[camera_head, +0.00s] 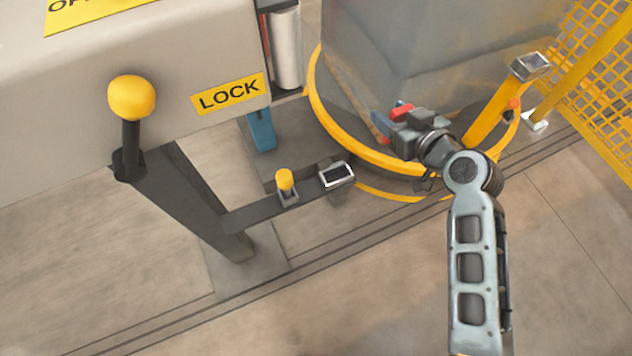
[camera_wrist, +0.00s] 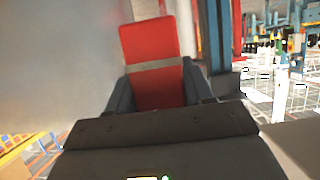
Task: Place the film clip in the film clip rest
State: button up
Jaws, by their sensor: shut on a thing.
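The film clip is a red piece (camera_wrist: 150,42) with a grey band across it. It stands between the two dark fingers of my gripper (camera_wrist: 157,84) in the wrist view. In the head view my gripper (camera_head: 392,124) is beside the grey wrapped load, and a bit of the red clip (camera_head: 402,109) shows at its end. My gripper is shut on the clip. Two small open-topped holders show: one with a pale rim (camera_head: 337,174) on the low dark arm, one on a yellow post (camera_head: 531,66). I cannot tell which is the film clip rest.
The wrapped load (camera_head: 400,50) stands on a round yellow-edged turntable (camera_head: 350,142). A grey LOCK panel (camera_head: 150,130) with a yellow-knobbed lever (camera_head: 132,98) is at left. A yellow button (camera_head: 285,180) sits by the low holder. Yellow mesh fencing (camera_head: 600,75) is at right. The front floor is clear.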

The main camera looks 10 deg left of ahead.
send_over(333, 168)
notch_tip(333, 168, down, 7)
jog(key=shift+f+b, duration=0.65)
jog(key=shift+f, duration=1.35)
jog(key=shift+f, duration=0.2)
jog(key=o, duration=1)
jog(key=shift+r, duration=0.1)
jog(key=shift+o, duration=0.2)
jog(key=shift+r, duration=0.1)
jog(key=shift+d+r, duration=0.1)
jog(key=p+v, duration=0.1)
jog(key=v, duration=1)
jog(key=shift+s+d, duration=0.2)
jog(key=shift+s, duration=0.15)
